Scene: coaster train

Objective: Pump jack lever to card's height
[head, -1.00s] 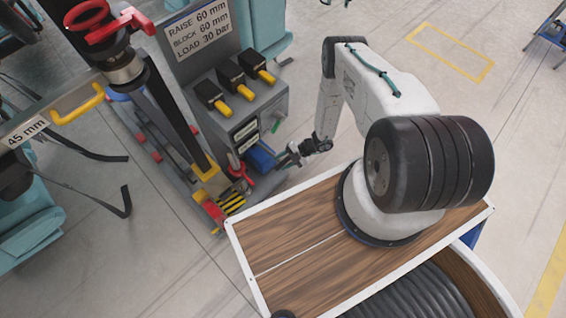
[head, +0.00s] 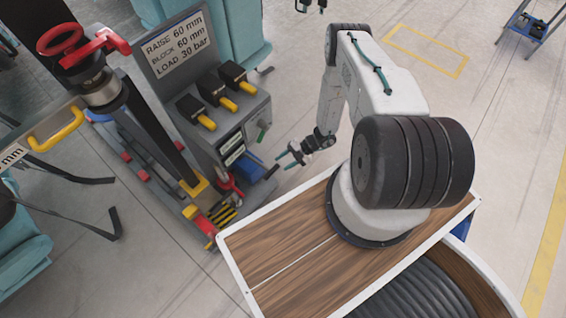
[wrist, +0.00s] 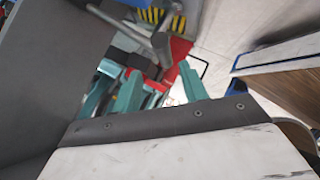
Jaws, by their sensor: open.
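The card (head: 178,44) on the grey console reads RAISE 60 mm, BLOCK 60 mm, LOAD 30 bar. Low at the console's foot is a red jack part (head: 228,184). A dark lever (head: 271,172) seems to stick out beside it to the right. In the wrist view a grey lever with a dark end (wrist: 163,42) shows beyond the fingers, over a red part (wrist: 178,52). My gripper (head: 283,159) is open and empty, right of the console and apart from the lever. Its teal fingers (wrist: 160,92) also show in the wrist view.
The console (head: 235,118) carries several black switches with yellow handles. A tall black column (head: 155,125) with a red handwheel (head: 60,40) stands to its left. My wooden deck edge lies near the jack. Open floor (head: 500,150) lies to the right.

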